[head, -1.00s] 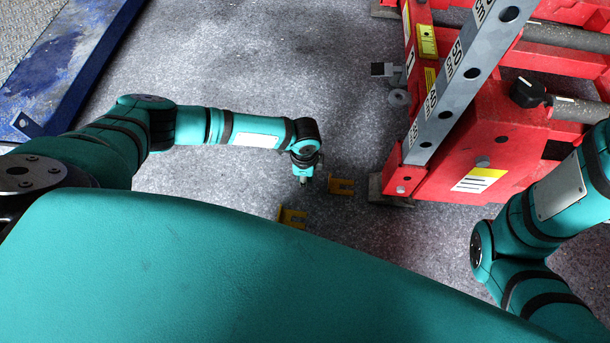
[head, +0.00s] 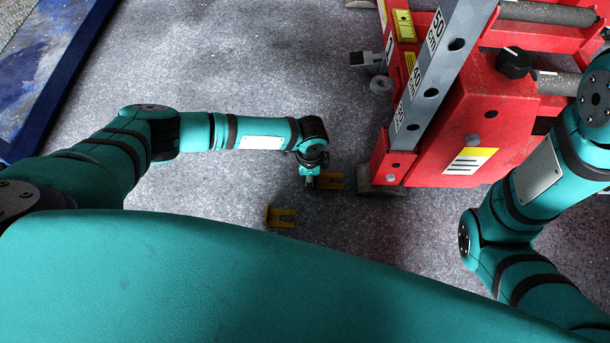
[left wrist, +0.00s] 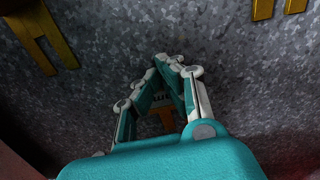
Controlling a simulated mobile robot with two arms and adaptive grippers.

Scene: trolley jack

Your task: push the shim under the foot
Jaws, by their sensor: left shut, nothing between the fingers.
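A yellow, fork-shaped shim (head: 331,181) lies flat on the floor, its prongs pointing right toward the grey foot (head: 382,190) under the red jack's near left corner. A gap of bare floor lies between shim and foot. My left gripper (head: 309,183) points down at the shim's left end; whether it touches is unclear. In the left wrist view the left gripper (left wrist: 167,60) has its fingers together and empty, with a yellow-orange piece (left wrist: 166,120) showing between its links. My right gripper is out of view; only its arm shows.
A second yellow shim (head: 281,217) lies nearer to me. The left wrist view shows yellow pieces at top left (left wrist: 45,35) and top right (left wrist: 264,8). The red jack (head: 465,135) with a grey scale fills the right. A blue frame (head: 55,75) stands far left; floor between is clear.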

